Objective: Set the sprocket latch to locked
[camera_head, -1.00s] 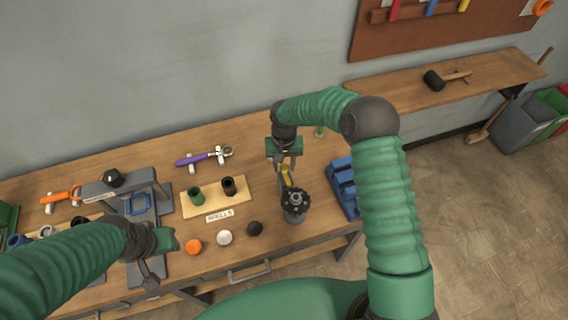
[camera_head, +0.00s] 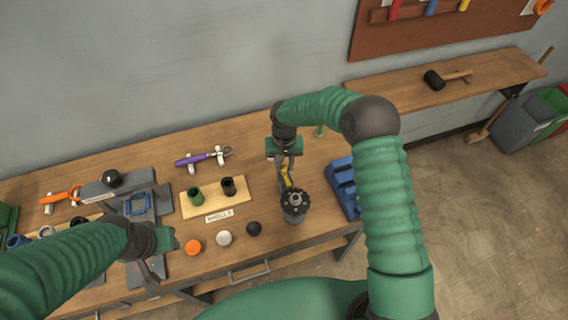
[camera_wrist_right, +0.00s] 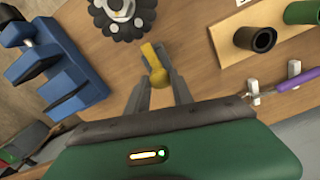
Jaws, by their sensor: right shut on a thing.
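The black sprocket (camera_head: 295,201) stands on a grey mount near the bench's front edge. It also shows at the top of the right wrist view (camera_wrist_right: 122,12). The yellow latch lever (camera_head: 287,177) sits just behind the sprocket. My right gripper (camera_head: 285,171) reaches down from behind it. In the right wrist view my right gripper (camera_wrist_right: 160,80) is shut on the yellow latch (camera_wrist_right: 154,62), with a finger on each side of it. The latch's locked mark cannot be made out. My left gripper (camera_head: 160,258) hangs over the bench's front left, and its finger gap is unclear.
A blue block rack (camera_head: 344,184) stands right of the sprocket. A board with a green and a black shell (camera_head: 228,186) lies to the left. Orange, white and black caps (camera_head: 225,238) sit along the front. A purple-handled tool (camera_head: 195,160) rests behind.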

